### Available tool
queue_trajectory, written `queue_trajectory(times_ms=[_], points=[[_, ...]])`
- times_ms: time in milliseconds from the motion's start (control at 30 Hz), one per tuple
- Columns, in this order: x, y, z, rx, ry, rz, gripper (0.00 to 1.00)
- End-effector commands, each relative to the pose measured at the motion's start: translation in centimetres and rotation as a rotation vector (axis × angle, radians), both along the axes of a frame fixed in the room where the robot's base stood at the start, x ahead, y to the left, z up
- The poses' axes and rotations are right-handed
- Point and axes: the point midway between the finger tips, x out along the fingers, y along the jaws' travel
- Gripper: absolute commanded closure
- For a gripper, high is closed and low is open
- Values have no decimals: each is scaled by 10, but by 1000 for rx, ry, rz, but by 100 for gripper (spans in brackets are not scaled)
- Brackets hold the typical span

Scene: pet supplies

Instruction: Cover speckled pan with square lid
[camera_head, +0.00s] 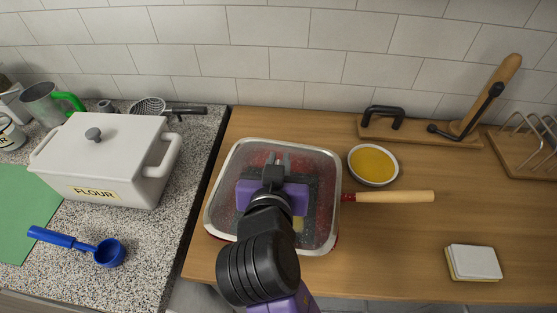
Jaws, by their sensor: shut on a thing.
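The square lid (242,160), see-through with a pale metal rim, is at the middle of the view above the speckled pan. The pan shows mainly by its light wooden handle (395,197), pointing right, and by bits of red at the lid's edge and through the glass. My gripper (277,165) is over the middle of the lid and shut on it; the grip point is largely hidden by my arm. The lid covers most of the pan from this view. I cannot tell whether its rim touches the pan or hangs just above it.
A bowl of yellow liquid (372,164) stands close to the lid's right side. A white flour box (103,152) and a blue scoop (108,252) are on the speckled counter at left. A sponge (473,261) lies at right.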

Motion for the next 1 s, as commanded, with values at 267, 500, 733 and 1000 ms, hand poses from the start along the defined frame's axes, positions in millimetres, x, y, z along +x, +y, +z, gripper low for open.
queue_trajectory(times_ms=[267,500,733,1000], points=[[1,0,1,1,-3,0,100],[0,0,1,1,-2,0,61],[0,0,-2,-1,3,-1,61],[-22,1,8,1,-2,2,61]])
